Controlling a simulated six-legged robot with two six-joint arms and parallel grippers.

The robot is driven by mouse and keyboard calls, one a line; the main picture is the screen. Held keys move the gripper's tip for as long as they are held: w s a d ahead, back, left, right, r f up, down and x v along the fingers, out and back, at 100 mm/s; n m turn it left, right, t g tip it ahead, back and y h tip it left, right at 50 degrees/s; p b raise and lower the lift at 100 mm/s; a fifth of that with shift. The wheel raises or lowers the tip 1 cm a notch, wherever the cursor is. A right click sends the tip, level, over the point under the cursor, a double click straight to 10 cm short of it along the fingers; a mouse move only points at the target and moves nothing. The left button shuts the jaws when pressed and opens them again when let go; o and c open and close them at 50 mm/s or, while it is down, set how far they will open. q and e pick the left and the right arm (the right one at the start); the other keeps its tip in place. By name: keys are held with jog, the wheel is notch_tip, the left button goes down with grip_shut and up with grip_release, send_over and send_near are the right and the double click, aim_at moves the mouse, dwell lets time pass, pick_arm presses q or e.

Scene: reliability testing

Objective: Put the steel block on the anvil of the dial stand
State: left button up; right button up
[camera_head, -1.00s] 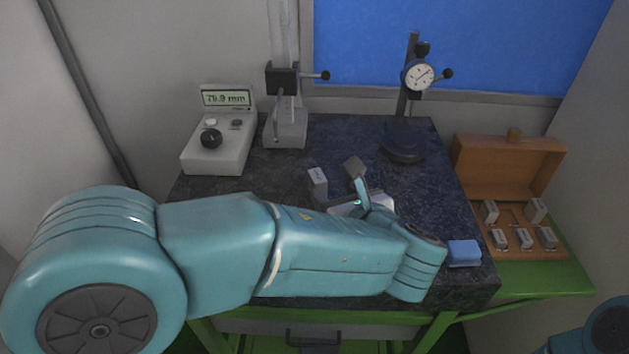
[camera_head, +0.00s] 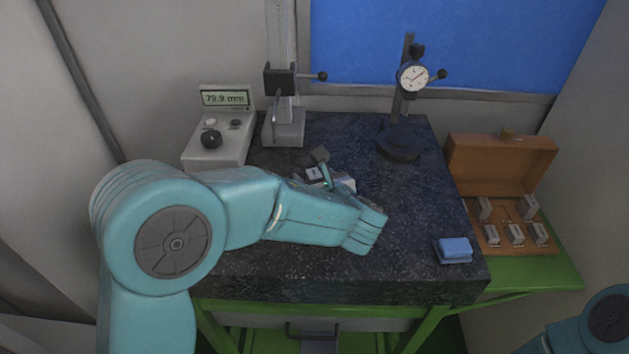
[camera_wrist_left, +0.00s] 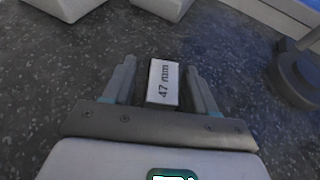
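The steel block (camera_head: 313,174) is a small grey block on the dark granite plate, partly hidden by my left gripper. In the left wrist view the block (camera_wrist_left: 163,82) shows a "47 mm" label. My left gripper (camera_wrist_left: 160,78) is open, with a finger on each side of the block and a visible gap at both sides. In the head view my left gripper (camera_head: 318,163) is mostly hidden behind its own wrist. The dial stand (camera_head: 401,145) is at the back right, with a round dark base and a dial; its base (camera_wrist_left: 296,76) shows at right in the wrist view. My right gripper is out of view.
A height gauge (camera_head: 283,128) and a readout box (camera_head: 217,150) showing 79.9 mm stand at the back left. A blue-topped block (camera_head: 454,248) lies at the front right. An open wooden case (camera_head: 500,165) with several blocks sits right of the granite. The granite's right part is mostly clear.

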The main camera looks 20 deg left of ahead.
pick_arm(q)
grip_shut()
jog(key=shift+r, duration=0.15)
